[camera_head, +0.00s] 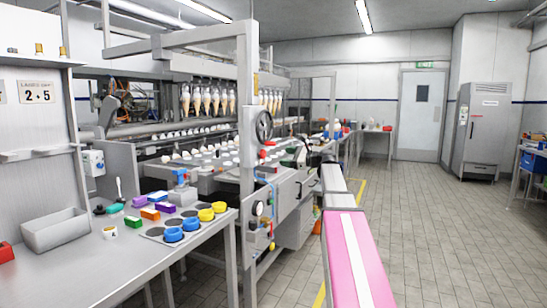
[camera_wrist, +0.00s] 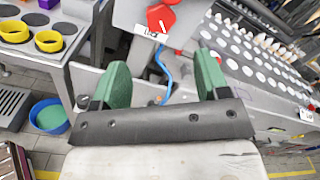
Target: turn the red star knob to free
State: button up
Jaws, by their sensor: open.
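The red star knob (camera_wrist: 160,18) is at the top of the wrist view, on a grey metal part of the machine. It has a pale mark on it, and a small white label (camera_wrist: 148,33) sits just below; its text is too small to read. A small red part (camera_head: 268,144) in the head view appears to be the same knob. My gripper (camera_wrist: 163,82) shows in the wrist view with two green fingers wide apart and nothing between them. The knob lies beyond the fingertips, apart from them.
A blue cable (camera_wrist: 164,68) hangs below the knob. A steel table (camera_head: 120,260) at left carries coloured blocks, rings and a grey tray (camera_head: 55,232). A handwheel (camera_head: 264,126) is on the machine's end. A blue bowl (camera_wrist: 48,116) stands low at left.

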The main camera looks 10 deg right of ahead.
aim_at(264, 154)
jog(key=w+a+m, duration=0.2)
jog(key=a, duration=0.1)
jog(key=w+a+m, duration=0.2)
jog(key=a, duration=0.1)
jog(key=w+a+m, duration=0.2)
jog(key=shift+w+a+m, duration=0.2)
jog(key=shift+a+m, duration=0.2)
dwell(0.3)
jog(key=c, duration=0.9)
